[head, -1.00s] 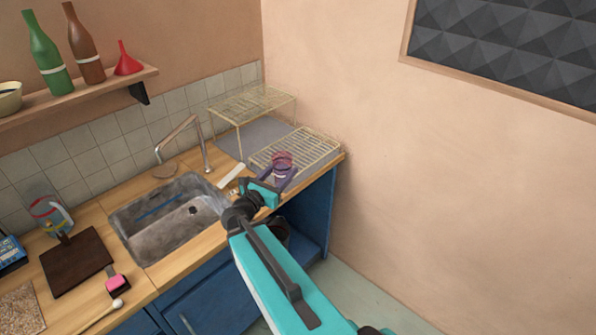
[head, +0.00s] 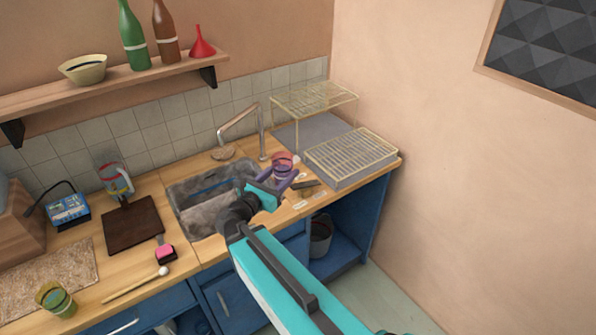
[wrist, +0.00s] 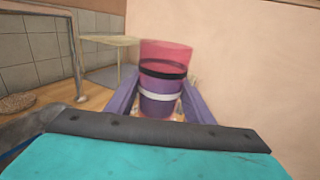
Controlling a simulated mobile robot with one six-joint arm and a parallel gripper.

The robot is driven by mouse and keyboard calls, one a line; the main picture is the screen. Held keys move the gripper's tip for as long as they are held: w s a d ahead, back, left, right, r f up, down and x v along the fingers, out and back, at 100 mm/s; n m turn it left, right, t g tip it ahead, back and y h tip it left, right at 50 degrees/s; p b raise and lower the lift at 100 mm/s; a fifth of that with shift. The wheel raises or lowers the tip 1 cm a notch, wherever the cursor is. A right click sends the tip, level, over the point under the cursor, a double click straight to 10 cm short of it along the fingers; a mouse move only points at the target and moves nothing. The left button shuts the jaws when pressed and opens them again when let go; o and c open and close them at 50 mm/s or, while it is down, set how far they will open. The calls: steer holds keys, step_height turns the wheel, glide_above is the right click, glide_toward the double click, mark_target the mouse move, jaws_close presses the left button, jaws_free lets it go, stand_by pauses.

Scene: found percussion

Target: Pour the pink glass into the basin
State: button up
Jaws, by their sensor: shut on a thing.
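The pink glass (head: 282,161) is held upright in my gripper (head: 283,179), with its clear pink rim above a dark band and a purple lower part with a white band. In the wrist view the glass (wrist: 162,75) stands between the two purple fingers of my gripper (wrist: 160,100), which are shut on it. The basin (head: 188,213) is the grey stone sink set in the wooden counter. The glass is beside the basin's right end in the head view. My arm hides part of the basin.
A metal tap (head: 236,120) rises behind the basin. A wire rack (head: 352,152) stands to the right, with a taller wire shelf (head: 314,97) behind it. A dark board (head: 133,226), a jug (head: 116,180) and a pink-headed brush (head: 165,253) lie to the left.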

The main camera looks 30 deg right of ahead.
steer(key=a+f+n+t+b, duration=0.1)
steer(key=a+f+b, duration=0.3)
steer(key=a, duration=0.3)
steer(key=a+f+t+y+b, duration=0.1)
steer(key=a+f+b, duration=0.2)
steer(key=a+b, duration=0.2)
steer(key=shift+a+f+n+y, duration=0.3)
steer(key=shift+a+f+n, duration=0.1)
steer(key=shift+a, duration=1.35)
steer(key=shift+w+a+t, duration=0.1)
steer(key=shift+a+t, duration=0.1)
steer(key=shift+t, duration=0.1)
